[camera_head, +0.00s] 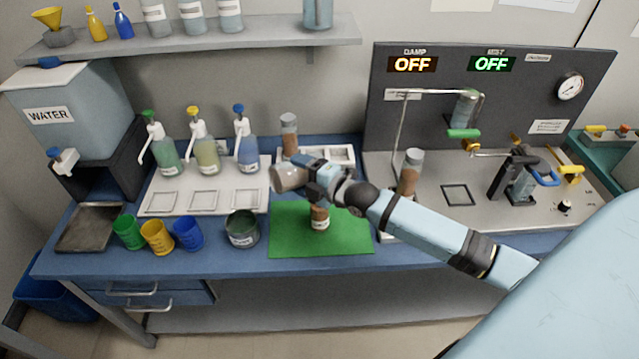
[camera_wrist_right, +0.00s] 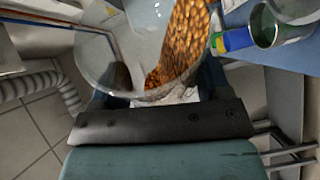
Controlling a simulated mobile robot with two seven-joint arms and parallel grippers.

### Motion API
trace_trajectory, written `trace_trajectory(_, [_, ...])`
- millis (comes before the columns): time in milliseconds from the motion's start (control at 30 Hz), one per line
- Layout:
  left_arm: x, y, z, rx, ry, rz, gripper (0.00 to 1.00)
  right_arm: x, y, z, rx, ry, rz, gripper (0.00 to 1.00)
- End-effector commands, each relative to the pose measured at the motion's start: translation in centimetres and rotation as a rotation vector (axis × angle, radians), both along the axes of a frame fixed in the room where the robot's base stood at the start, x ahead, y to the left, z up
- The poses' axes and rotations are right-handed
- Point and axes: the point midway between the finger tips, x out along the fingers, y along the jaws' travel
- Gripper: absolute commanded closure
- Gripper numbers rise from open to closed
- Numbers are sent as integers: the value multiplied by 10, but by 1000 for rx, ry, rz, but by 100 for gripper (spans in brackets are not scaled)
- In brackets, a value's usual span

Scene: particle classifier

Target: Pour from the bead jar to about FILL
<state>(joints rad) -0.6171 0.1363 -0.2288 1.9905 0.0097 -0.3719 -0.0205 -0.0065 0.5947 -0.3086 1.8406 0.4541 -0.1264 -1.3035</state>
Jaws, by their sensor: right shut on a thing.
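My right gripper (camera_head: 308,180) is shut on a clear jar (camera_head: 287,178), the bead jar, and holds it tilted over the left part of the green mat (camera_head: 345,242). The right wrist view shows orange-brown beads (camera_wrist_right: 187,40) heaped along one side of this jar. A smaller container (camera_head: 320,218) with brown contents and a pale label stands on the mat below my wrist, its upper part partly hidden. I cannot make out a FILL mark or any falling beads. My left gripper is not in view.
Tall jars with brown contents stand behind (camera_head: 289,136) and right (camera_head: 409,174) of my gripper. Pump bottles (camera_head: 203,143) stand back left. The mat's front is clear.

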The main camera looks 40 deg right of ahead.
Motion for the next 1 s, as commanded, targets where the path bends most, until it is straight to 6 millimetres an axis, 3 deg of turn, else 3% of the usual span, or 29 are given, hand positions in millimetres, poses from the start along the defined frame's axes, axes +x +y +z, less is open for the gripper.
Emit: trace_trajectory(1000, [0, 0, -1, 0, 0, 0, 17, 0, -2, 3, 46, 0, 0, 63])
